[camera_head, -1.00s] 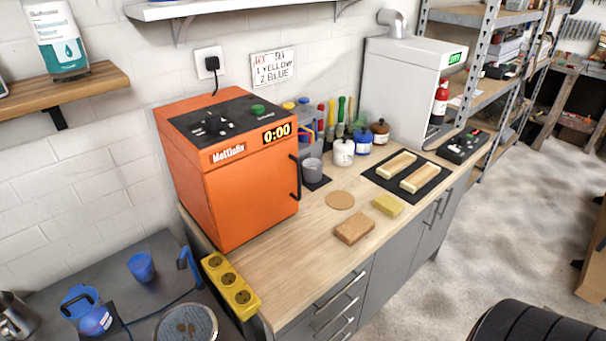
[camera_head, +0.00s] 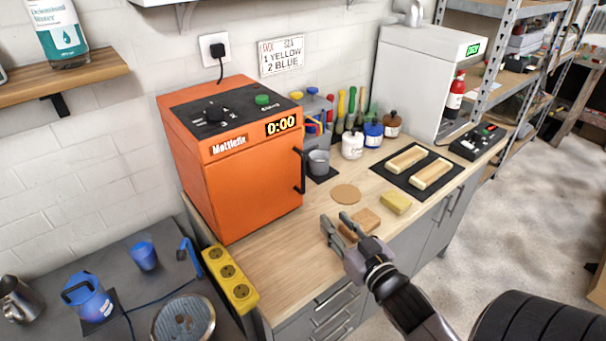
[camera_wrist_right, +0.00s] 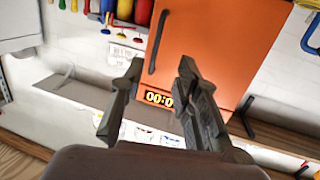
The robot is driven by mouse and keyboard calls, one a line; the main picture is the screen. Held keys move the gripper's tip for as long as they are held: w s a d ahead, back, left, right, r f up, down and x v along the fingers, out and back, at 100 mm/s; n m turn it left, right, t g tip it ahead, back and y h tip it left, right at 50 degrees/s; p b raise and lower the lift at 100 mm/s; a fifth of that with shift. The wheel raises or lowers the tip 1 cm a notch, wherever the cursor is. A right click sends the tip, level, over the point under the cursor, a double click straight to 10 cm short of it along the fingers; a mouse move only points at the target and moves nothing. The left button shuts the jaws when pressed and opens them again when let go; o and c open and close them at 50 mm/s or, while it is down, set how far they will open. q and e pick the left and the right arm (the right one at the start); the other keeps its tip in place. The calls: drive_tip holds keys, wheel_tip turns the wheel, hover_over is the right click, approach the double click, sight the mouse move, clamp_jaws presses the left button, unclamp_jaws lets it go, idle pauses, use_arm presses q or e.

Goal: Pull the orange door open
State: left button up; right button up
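The orange door (camera_head: 250,190) is the front of an orange oven-like box on the workbench, and it is shut. Its dark vertical handle (camera_head: 303,171) is at the door's right edge. My right gripper (camera_head: 334,219) is open and empty, above the worktop to the right of and in front of the door, apart from the handle. In the right wrist view the open fingers (camera_wrist_right: 161,68) show in front of the door (camera_wrist_right: 220,50), with the handle (camera_wrist_right: 156,42) beyond the gap between them. My left gripper is out of view.
A brown block (camera_head: 366,219) lies just behind my right gripper, with a yellow sponge (camera_head: 397,203) to its right. A grey cup (camera_head: 319,162) stands close behind the handle. A yellow socket strip (camera_head: 229,280) lies at the left bench edge. The worktop before the door is clear.

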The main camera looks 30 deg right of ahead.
sight(304, 176)
drive_tip(key=shift+t, duration=0.4)
drive_tip(key=w+d+p, duration=0.1)
drive_tip(key=w, duration=0.4)
drive_tip(key=w+r+p, duration=0.1)
drive_tip(key=w, duration=0.5)
drive_tip(key=w+d+p, duration=0.1)
drive_tip(key=w+p, duration=0.1)
drive_tip(key=w, duration=0.4)
drive_tip(key=shift+w+d+r, duration=0.2)
drive_tip(key=shift+d, duration=0.1)
clamp_jaws()
